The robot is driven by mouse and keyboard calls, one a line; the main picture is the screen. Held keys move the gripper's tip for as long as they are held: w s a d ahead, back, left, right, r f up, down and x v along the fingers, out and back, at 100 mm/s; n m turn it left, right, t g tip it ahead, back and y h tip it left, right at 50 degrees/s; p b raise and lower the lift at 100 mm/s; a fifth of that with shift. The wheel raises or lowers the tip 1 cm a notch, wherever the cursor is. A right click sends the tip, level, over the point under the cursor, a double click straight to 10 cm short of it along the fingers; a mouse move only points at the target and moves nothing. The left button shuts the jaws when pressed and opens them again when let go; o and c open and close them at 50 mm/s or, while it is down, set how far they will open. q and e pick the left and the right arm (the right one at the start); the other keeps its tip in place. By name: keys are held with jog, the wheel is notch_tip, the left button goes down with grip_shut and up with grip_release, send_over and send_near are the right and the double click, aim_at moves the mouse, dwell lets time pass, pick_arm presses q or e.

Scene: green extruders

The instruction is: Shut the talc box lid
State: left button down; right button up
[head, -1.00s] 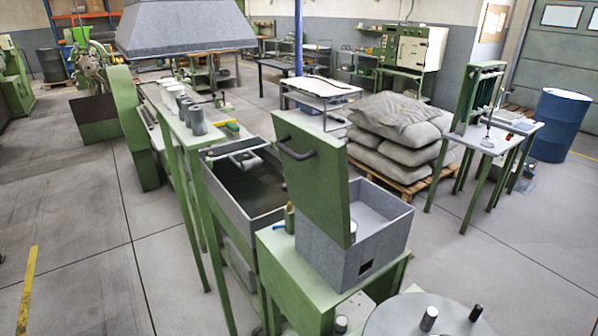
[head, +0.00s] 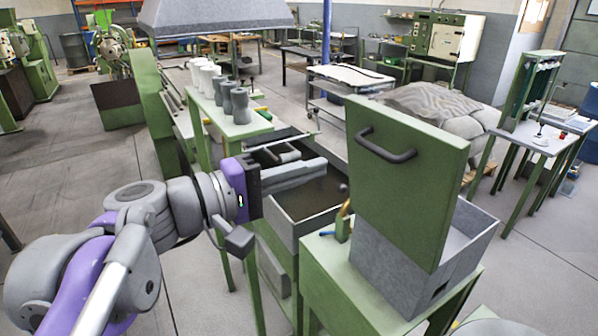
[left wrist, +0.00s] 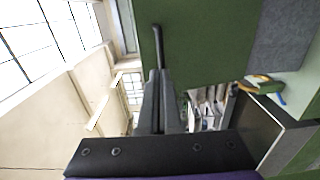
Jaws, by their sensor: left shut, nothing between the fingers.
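The talc box (head: 385,270) is a grey open-topped box on a green table. Its green lid (head: 405,170) stands upright, with a dark bar handle (head: 385,147) on the face towards the left. My left gripper (head: 326,166) is shut and empty, to the left of the lid and a little apart from it in the head view. In the left wrist view the shut fingers (left wrist: 160,95) point at the green lid (left wrist: 220,40), with the dark handle (left wrist: 156,38) just beyond their tips. Whether they touch it I cannot tell. My right gripper is not in view.
A dark tank (head: 315,195) stands behind the box's green table (head: 335,258). A brush-like tool (head: 344,222) and a blue item lie on the table beside the box. Several grey and white cups (head: 238,105) stand on a narrow green table. Sacks (head: 430,105) lie behind the lid.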

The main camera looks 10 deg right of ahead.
aim_at(374, 151)
pick_arm(q)
jog(key=x, duration=0.9)
jog(key=shift+w+d+f+p, duration=0.1)
jog(key=shift+w+d+p, duration=0.2)
jog(key=shift+p, duration=0.1)
jog(key=shift+s, duration=0.1)
